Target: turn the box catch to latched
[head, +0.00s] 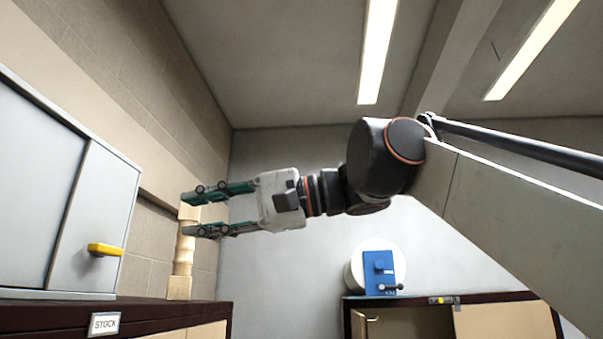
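I cannot say for sure which part is the box catch. A yellow handle (105,249) sits on the front of a grey box-like cabinet (88,220) at the left; it lies roughly level. A blue unit (378,272) with a dark lever (391,287) stands at the back right, in front of a white round part. My gripper (186,215) points left, with its two green fingers spread one above the other. It is open, above and right of the yellow handle and clearly apart from it. No latch marking is readable.
A pale turned wooden post (182,262) stands behind or between my fingertips; I cannot tell which. The dark counter (50,318) carries a STOCK label (104,323). A low cabinet (500,318) at right has an open front part and a small yellow piece (437,300) on its edge.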

